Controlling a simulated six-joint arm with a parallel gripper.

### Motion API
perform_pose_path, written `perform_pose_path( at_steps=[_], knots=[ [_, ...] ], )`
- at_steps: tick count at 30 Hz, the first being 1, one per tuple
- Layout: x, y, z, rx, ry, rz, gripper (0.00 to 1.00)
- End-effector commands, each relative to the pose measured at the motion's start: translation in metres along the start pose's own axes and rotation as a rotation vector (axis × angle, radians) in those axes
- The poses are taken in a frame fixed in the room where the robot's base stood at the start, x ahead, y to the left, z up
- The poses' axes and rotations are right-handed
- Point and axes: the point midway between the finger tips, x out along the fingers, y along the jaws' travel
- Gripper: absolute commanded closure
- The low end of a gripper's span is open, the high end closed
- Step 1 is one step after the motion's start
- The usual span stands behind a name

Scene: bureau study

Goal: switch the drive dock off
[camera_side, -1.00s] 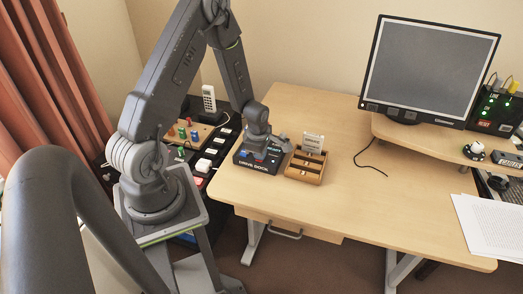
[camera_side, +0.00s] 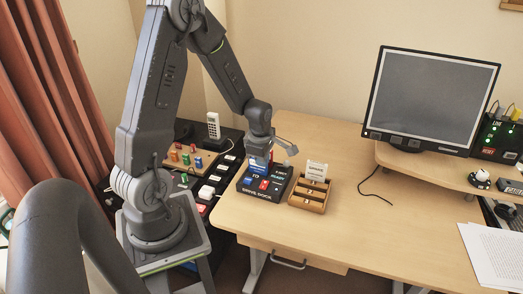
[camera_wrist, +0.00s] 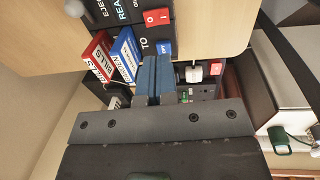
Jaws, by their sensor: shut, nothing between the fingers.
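The black drive dock (camera_side: 245,190) sits at the left end of the desk, its name printed along its front edge. Its red rocker switch (camera_side: 264,184) carries O and I marks. The switch also shows in the wrist view (camera_wrist: 157,18), beside the EJECT and READY lettering; which side is pressed I cannot tell. My gripper (camera_side: 262,160) is above the back part of the dock, apart from the switch. In the wrist view my gripper's blue fingers (camera_wrist: 152,78) are together and empty, below the switch in the picture.
A wooden tray (camera_side: 298,203) with a card stands right of the dock. Left of it are a dark unit with white switches (camera_side: 207,192), a board of coloured pegs (camera_side: 184,157) and a phone (camera_side: 213,125). The monitor (camera_side: 430,100) is farther right; the desk middle is mostly clear.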

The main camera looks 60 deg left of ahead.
Motion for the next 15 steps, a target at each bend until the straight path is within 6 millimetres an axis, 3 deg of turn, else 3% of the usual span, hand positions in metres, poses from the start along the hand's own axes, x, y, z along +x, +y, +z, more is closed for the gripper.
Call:
perform_pose_path(
  at_steps=[6,15],
  knots=[
    [-0.032,0.000,0.000,0.002,0.000,0.002,1.00],
    [-0.041,-0.001,0.000,0.002,0.000,-0.001,1.00]
  ],
)
